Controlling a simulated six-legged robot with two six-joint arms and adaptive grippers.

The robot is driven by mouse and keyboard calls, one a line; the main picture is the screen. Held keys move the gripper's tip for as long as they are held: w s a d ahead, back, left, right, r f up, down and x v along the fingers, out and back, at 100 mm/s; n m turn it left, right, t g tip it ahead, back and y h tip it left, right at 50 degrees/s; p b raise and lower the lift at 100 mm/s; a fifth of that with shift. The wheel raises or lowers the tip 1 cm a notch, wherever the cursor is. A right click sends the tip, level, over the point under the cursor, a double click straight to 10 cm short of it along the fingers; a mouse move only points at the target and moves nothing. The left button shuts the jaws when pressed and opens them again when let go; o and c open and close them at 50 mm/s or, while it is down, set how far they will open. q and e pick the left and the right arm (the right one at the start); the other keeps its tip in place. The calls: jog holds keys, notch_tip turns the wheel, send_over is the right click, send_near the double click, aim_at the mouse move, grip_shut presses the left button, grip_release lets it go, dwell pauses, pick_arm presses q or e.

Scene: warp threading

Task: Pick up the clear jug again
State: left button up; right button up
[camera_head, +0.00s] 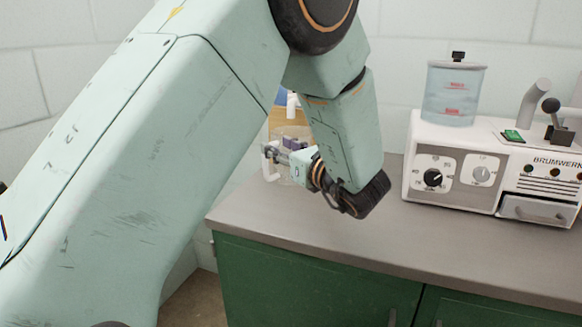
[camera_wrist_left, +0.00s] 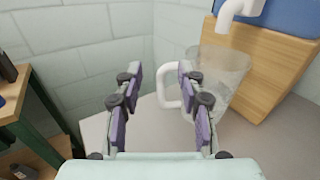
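The clear jug (camera_wrist_left: 222,72) stands on the counter at the right of the left wrist view, with its white handle (camera_wrist_left: 161,84) turned toward my left gripper (camera_wrist_left: 160,76). The gripper is open and empty. In the wrist view the handle shows between the fingertips, close to the right finger; I cannot tell whether they touch. In the head view my left gripper (camera_head: 278,152) is beyond my arm, at the counter's left end. The jug (camera_head: 291,131) is partly hidden there by the gripper. My right gripper is in neither view.
A wooden stand (camera_wrist_left: 262,62) with a white spout (camera_wrist_left: 230,14) is beside the jug, the spout above it. A white machine (camera_head: 470,163) with a clear tank (camera_head: 453,95) stands right on the grey counter (camera_head: 330,225). A green-framed shelf (camera_wrist_left: 40,115) is at left.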

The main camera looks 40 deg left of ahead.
pick_arm(q)
jog(key=f+b, duration=0.7)
jog(key=shift+s+f, duration=0.2)
jog(key=shift+f, duration=0.1)
jog(key=shift+s+r, duration=0.1)
jog(key=shift+a, duration=0.1)
